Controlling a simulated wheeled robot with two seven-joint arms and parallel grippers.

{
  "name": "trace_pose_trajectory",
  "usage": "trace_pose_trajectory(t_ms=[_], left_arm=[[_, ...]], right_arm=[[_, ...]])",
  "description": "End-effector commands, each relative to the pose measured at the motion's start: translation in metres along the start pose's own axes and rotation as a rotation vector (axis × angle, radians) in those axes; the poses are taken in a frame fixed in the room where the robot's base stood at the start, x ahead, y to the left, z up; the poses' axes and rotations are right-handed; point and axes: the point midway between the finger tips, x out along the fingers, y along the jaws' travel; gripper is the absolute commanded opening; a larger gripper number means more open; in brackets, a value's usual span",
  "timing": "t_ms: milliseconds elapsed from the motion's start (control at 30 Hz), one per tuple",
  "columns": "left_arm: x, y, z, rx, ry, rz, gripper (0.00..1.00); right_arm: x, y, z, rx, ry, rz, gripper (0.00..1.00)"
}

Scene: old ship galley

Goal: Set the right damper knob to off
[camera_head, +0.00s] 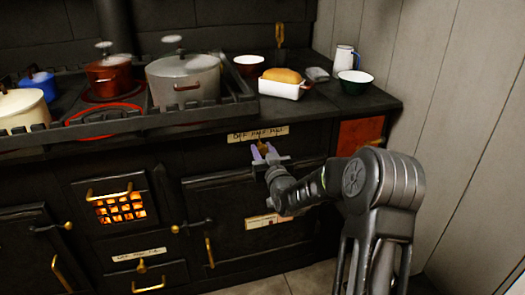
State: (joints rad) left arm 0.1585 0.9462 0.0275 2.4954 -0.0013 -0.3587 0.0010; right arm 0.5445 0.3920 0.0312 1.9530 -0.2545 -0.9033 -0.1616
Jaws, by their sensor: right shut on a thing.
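The right damper knob (262,146) is a small brass-coloured piece on the black stove front, just below a pale label (258,134) that appears to read off, half, full. My left gripper is not in view.
The black stove top (305,108) overhangs just above my gripper. It carries a grey pot (183,80), a red pot (109,76) and a loaf dish (282,88). An oven door handle (209,252) and a glowing firebox (120,207) are lower left.

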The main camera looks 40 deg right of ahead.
Motion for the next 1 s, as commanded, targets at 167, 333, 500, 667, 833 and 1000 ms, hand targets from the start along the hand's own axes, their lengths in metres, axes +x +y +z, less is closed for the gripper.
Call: trace_pose_trajectory(t_ms=[167, 333, 500, 667, 833, 1000], left_arm=[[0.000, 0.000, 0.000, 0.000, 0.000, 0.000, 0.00], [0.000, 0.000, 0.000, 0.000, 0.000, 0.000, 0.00], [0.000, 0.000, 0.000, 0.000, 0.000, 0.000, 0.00], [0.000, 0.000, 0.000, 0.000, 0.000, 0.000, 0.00], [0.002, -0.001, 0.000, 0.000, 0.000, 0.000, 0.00], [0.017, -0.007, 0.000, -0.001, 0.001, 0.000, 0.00]], right_arm=[[0.000, 0.000, 0.000, 0.000, -0.001, 0.000, 0.00], [0.000, 0.000, 0.000, 0.000, -0.001, 0.000, 0.00], [0.000, 0.000, 0.000, 0.000, -0.001, 0.000, 0.00], [0.000, 0.000, 0.001, 0.000, -0.001, 0.000, 0.00], [0.000, -0.003, 0.001, 0.000, -0.001, -0.001, 0.00], [0.000, -0.031, 0.005, 0.003, 0.001, -0.007, 0.00]])
